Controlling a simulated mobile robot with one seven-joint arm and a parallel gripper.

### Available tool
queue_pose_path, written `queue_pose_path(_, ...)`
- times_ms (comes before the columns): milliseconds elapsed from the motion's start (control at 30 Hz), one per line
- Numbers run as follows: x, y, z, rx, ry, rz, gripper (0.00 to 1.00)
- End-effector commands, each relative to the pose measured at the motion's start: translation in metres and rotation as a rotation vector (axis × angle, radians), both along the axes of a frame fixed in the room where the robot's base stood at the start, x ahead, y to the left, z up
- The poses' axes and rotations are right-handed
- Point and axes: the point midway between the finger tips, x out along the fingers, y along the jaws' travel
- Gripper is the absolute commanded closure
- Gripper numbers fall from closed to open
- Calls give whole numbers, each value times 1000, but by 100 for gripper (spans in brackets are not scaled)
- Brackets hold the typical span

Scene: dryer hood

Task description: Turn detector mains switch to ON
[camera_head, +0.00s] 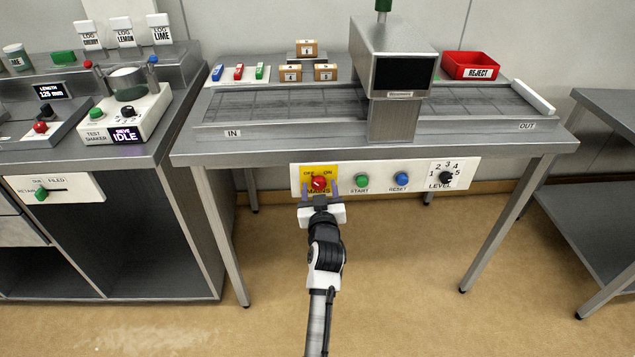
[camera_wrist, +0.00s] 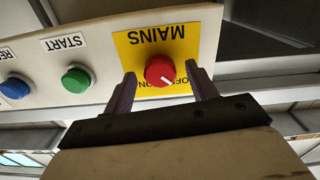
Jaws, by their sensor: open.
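The mains switch (camera_head: 319,183) is a red round knob on a yellow plate marked MAINS, OFF and ON, on the front panel below the detector table. It also shows in the wrist view (camera_wrist: 159,69), where the lettering is upside down. Its white pointer line slants toward the OFF side. My gripper (camera_head: 320,190) is open in front of the panel. In the wrist view its purple fingers (camera_wrist: 160,82) stand one on each side of the knob, with a visible gap to it. Whether the fingertips touch the plate, I cannot tell.
A green START button (camera_head: 362,181), a blue REISET-style RESET button (camera_head: 401,179) and a black LEVEL knob (camera_head: 446,178) sit right of the switch. The table edge (camera_head: 400,140) overhangs the panel. A steel cabinet stands at the left. The floor around my arm is clear.

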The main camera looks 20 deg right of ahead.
Motion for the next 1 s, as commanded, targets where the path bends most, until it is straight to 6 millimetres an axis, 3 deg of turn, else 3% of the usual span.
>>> queue_pose_path(267, 0, 0, 0, 0, 0, 0, 43)
queue_pose_path(600, 0, 0, 0, 0, 1, 0, 86)
queue_pose_path(1000, 0, 0, 0, 69, -19, 0, 87)
